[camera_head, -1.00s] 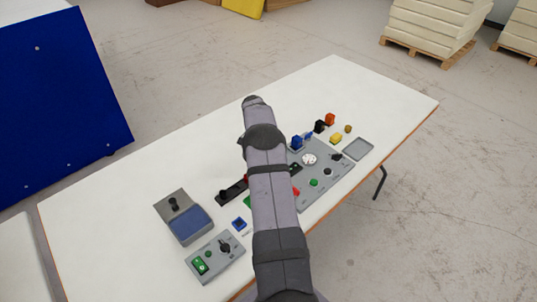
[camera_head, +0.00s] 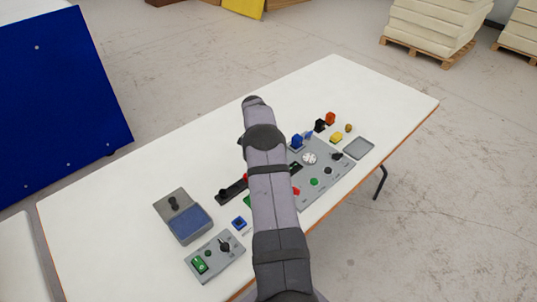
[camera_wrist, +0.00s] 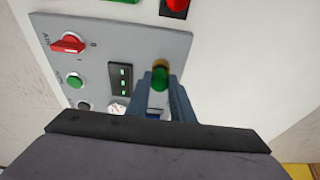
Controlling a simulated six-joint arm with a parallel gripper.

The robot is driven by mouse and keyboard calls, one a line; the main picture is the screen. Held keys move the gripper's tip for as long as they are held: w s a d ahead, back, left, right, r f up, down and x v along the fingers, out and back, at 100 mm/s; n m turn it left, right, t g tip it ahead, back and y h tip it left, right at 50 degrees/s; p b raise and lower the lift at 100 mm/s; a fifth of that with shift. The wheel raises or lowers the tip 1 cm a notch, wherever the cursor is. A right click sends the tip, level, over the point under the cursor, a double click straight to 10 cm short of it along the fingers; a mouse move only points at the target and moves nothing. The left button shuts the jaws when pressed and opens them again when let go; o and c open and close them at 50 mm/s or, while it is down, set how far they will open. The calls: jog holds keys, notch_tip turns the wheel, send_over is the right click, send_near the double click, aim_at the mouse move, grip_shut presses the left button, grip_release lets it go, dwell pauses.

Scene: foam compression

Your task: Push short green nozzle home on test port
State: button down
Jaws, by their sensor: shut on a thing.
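The short green nozzle (camera_wrist: 160,79) shows in the wrist view between the tips of my gripper (camera_wrist: 161,88), which is shut on it. A brass-coloured ring (camera_wrist: 159,62), apparently the test port, shows right at the nozzle's far end, by the edge of the grey panel (camera_wrist: 190,45). The nozzle lines up closely with the ring. I cannot tell whether it is fully seated or a small gap is left. In the head view my arm hides the gripper, the nozzle and the port.
The panel carries a red switch (camera_wrist: 68,43), a green button (camera_wrist: 75,82) and a dark display (camera_wrist: 121,78). A red part (camera_wrist: 176,5) lies beyond it. In the head view, a grey control box (camera_head: 215,257) and a blue-padded device (camera_head: 190,224) stand left of my arm.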

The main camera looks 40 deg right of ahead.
jog(key=shift+f+b, duration=0.4)
jog(key=shift+f, duration=0.2)
jog(key=c, duration=1.5)
grip_release()
jog(key=shift+o, duration=0.2)
jog(key=b+v, duration=0.2)
jog(key=v, duration=0.5)
jog(key=shift+r, duration=0.15)
jog(key=shift+a, duration=0.15)
